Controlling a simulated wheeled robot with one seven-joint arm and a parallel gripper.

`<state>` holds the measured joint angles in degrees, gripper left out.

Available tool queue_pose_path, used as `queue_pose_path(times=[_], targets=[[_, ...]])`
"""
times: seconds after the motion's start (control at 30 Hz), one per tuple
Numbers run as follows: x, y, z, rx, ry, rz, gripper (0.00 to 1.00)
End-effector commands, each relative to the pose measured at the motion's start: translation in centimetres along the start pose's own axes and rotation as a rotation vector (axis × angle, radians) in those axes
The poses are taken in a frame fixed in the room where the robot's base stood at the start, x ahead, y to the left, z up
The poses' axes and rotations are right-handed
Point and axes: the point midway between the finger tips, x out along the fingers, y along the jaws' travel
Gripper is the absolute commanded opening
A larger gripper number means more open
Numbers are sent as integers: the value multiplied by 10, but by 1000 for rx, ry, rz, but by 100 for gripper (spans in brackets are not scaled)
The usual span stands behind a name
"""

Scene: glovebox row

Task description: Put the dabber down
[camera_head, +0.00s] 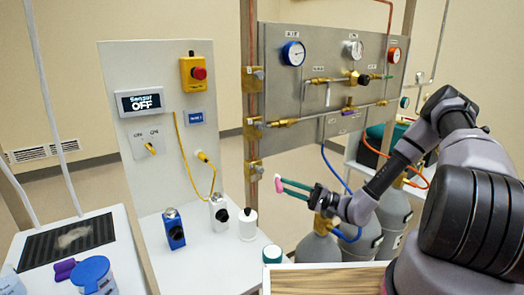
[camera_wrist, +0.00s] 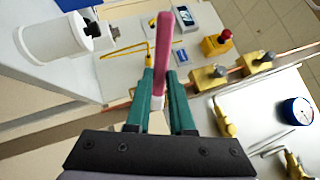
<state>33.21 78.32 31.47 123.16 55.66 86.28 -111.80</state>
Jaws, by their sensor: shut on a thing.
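The dabber is a pink stick (camera_wrist: 163,45) with a pale lower end, held between the green fingers of my gripper (camera_wrist: 160,85) in the wrist view. It points up and away from the palm. In the head view its pink end (camera_head: 279,184) shows at the tips of my gripper (camera_head: 292,188). My gripper is shut on it and held in the air, in front of the steel gas panel and to the right of the white bench.
A white bottle with a black cap (camera_head: 248,224), a silver-white block (camera_head: 219,212) and a blue block (camera_head: 174,229) stand on the white bench (camera_head: 205,262). Grey gas cylinders (camera_head: 318,248) stand below my gripper. A wooden surface (camera_head: 325,279) lies at the front. Bare bench shows in front of the blocks.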

Motion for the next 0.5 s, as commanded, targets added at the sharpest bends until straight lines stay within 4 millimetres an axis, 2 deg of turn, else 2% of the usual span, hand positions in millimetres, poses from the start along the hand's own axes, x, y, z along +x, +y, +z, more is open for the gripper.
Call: queue_pose_path(times=[0.03, 0.1, 0.23, 0.4, 0.5], targets=[[-14, -17, -19, -28, 95, -27, 0], [-34, -37, -45, -69, 229, -64, 0], [-79, -72, -86, -140, 464, -130, 0], [-132, -101, -117, -208, 687, -192, 0], [-151, -110, -126, -233, 762, -212, 0]])
